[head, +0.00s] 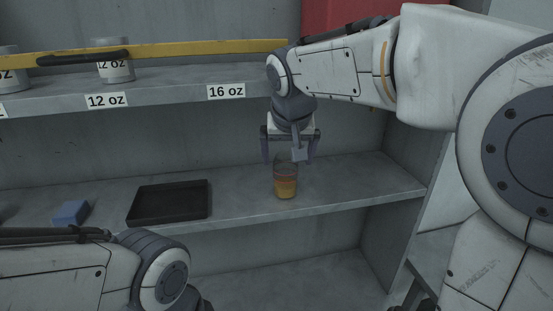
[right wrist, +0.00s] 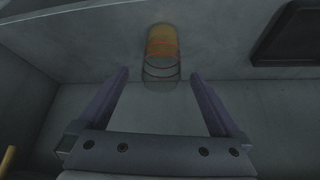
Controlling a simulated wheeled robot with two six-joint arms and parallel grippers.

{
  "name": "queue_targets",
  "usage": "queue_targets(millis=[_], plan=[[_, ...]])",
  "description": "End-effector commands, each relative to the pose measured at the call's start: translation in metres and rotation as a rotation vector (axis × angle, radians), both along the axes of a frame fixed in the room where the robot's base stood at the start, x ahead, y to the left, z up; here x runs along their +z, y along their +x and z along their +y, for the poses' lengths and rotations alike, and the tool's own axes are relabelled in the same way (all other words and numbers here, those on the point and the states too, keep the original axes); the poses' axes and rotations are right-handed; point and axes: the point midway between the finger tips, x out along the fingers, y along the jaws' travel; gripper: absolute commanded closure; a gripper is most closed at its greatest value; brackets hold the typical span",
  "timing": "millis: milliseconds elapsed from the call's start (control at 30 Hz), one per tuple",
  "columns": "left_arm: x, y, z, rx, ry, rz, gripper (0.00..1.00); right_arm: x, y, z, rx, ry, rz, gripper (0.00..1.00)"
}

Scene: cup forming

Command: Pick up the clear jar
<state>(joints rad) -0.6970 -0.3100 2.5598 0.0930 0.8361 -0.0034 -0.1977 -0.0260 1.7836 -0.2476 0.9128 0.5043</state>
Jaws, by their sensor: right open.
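The clear jar (head: 285,185) stands upright on the lower shelf, with orange contents in its lower part. It also shows in the right wrist view (right wrist: 162,50), beyond the fingertips and roughly between them. My right gripper (head: 289,158) hangs just above and behind the jar's top in the head view, its fingers spread and empty. In the right wrist view both fingers (right wrist: 162,72) are wide apart, with nothing between them. My left arm shows at the lower left of the head view, but its gripper is out of sight.
A black tray (head: 169,222) lies left of the jar, and a blue block (head: 71,213) lies farther left. The shelf right of the jar is clear.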

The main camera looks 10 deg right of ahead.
Motion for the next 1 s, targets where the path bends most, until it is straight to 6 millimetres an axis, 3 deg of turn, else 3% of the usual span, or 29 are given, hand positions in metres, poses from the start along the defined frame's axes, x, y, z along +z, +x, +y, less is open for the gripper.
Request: queue_targets(millis=[500,767,800,1000], plan=[[0.034,0.0,0.0,-0.005,0.0,0.0,0.5,-0.056,0.031,-0.004,0.001,0.0,0.004,0.0],[0.033,0.0,0.0,-0.005,0.0,0.0,0.5,-0.061,0.034,-0.004,0.003,0.001,0.0,0.0],[0.033,0.0,0.0,-0.005,0.0,0.0,0.5,-0.061,0.034,-0.004,0.003,0.001,0.0,0.04],[0.033,0.0,0.0,-0.005,0.0,0.0,0.5,-0.061,0.034,-0.004,0.003,0.001,0.0,0.8]])
